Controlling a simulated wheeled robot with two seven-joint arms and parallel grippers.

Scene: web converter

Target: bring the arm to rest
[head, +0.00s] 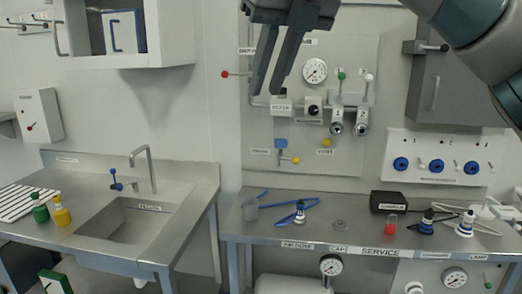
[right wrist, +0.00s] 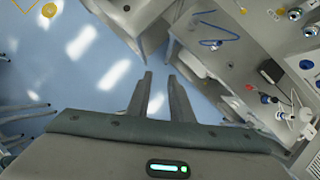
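My right gripper (head: 268,88) hangs at the top middle of the head view, fingers pointing down, in front of the wall panel with gauges. Its arm comes in from the upper right. In the right wrist view its two fingers (right wrist: 160,76) stand apart with blue floor visible between them. The gripper is open and empty, and touches nothing that I can see. My left gripper is not in view.
A sink counter (head: 190,195) stands at left under a white wall cabinet (head: 165,35). A grey wall box (head: 437,95) is at right. The wrist view shows open blue floor (right wrist: 90,75).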

